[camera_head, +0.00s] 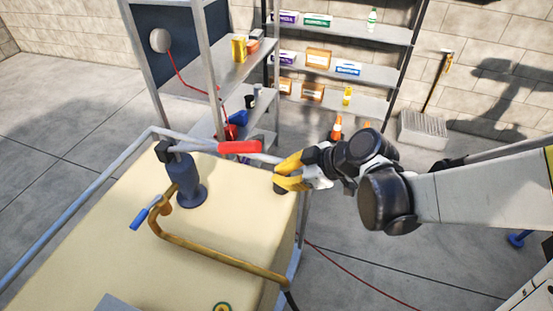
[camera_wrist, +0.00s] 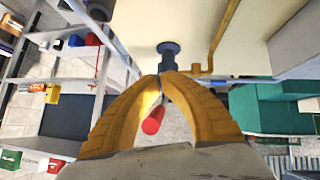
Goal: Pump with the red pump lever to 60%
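The red pump lever (camera_head: 238,147) sticks out to the right from the top of a blue-grey hand pump (camera_head: 189,188) in the head view. It lies close to level. My gripper (camera_head: 277,176) has yellow fingers and is to the right of the red grip's end, a little lower in the picture, with a small gap between them. In the wrist view, my fingertips (camera_wrist: 161,76) come together with nothing held between them. The red grip (camera_wrist: 153,120) shows through the arch between the fingers, and the pump (camera_wrist: 168,50) shows past the tips.
The pump stands on a cream tank top (camera_head: 120,225) with a brass pipe (camera_head: 210,249) and a blue-handled valve (camera_head: 140,217). A grey rail (camera_head: 75,210) runs along the tank's edge. Shelves (camera_head: 345,72) with boxes stand behind. Floor on the right is mostly clear.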

